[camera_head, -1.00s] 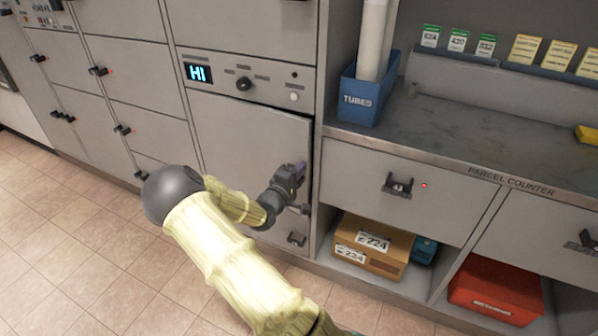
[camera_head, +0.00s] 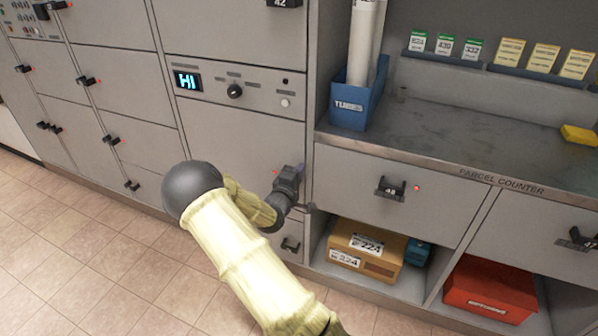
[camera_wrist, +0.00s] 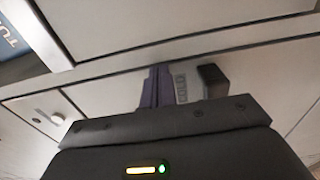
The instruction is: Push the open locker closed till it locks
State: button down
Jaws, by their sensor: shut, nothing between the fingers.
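The grey locker door (camera_head: 228,140) sits under the panel with the "HI" display. In the head view it looks nearly or fully flush with its frame. I cannot tell whether it is latched. A small red light shows beside my gripper, near the door's right side. My gripper (camera_head: 296,178) is shut and empty, at the right part of the door. It seems to touch or nearly touch the door front; the contact is hidden. In the wrist view the purple fingers (camera_wrist: 156,88) are together, beside a dark block (camera_wrist: 213,80) that looks like a handle.
The "HI" panel (camera_head: 240,93) with a knob is above. The parcel counter (camera_head: 440,140), with a blue tubes bin (camera_head: 355,108), stands to the right. A cardboard box (camera_head: 368,248) and a red bin (camera_head: 492,290) sit below it. The tiled floor (camera_head: 90,260) at left is clear.

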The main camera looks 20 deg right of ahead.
jog(key=p+v, duration=0.2)
jog(key=v, duration=1.2)
jog(key=shift+a, duration=0.15)
jog(key=shift+w, duration=0.1)
